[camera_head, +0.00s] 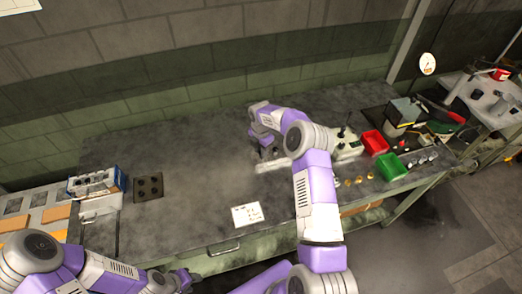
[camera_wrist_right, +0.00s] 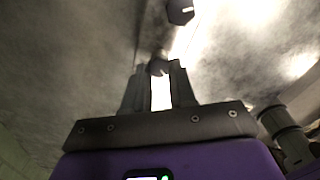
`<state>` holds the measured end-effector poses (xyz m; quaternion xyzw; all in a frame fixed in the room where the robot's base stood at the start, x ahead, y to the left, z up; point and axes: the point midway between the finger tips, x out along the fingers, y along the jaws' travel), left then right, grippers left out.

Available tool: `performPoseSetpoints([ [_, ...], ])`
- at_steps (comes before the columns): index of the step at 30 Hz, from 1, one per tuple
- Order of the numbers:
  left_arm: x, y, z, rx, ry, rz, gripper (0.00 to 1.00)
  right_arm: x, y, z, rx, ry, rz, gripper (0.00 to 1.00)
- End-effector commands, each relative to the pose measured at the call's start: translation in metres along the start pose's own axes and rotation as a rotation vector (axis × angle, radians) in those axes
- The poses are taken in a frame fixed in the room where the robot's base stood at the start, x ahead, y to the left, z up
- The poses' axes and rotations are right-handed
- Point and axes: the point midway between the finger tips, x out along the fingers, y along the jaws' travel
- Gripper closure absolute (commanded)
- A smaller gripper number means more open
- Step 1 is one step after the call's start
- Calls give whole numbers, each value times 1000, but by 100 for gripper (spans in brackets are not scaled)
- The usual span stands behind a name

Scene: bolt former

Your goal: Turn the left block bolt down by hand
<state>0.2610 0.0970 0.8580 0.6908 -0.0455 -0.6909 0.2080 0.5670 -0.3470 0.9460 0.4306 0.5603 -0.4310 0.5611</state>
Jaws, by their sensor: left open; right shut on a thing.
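A pale block (camera_head: 272,164) lies on the bench near the middle of the head view, partly hidden by my right arm. In the right wrist view, my right gripper (camera_wrist_right: 160,72) is shut on a dark bolt (camera_wrist_right: 158,67) whose head shows between the fingertips. A second dark hex-headed bolt (camera_wrist_right: 180,11) stands beyond it over the bright block surface, apart from the fingers. How far the held bolt is screwed in is hidden. My left gripper (camera_head: 183,280) is open and appears empty at the bench's front edge, low in the head view, far from the block.
A white label card (camera_head: 247,215) lies in front of the block. A red bin (camera_head: 374,143) and a green bin (camera_head: 391,167) stand to the right, with small brass parts (camera_head: 348,183) nearby. A dark plate (camera_head: 148,188) lies left; bench between is clear.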

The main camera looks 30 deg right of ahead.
Motion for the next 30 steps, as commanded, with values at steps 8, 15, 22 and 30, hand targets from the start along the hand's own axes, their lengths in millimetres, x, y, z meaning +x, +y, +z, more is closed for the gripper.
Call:
performPoseSetpoints([
  [8, 18, -7, -1, 0, 0, 0, 57, 2, 1, 0, 196, 0, 1, 100],
  [15, 31, -12, -1, 0, 0, 0, 57, 2, 2, 0, 423, 1, 0, 100],
  [22, 40, -15, -2, 0, 0, 0, 57, 2, 3, 0, 643, 2, 0, 100],
  [30, 47, -18, -2, 0, 0, 0, 57, 2, 3, 0, 899, 1, -2, 100],
])
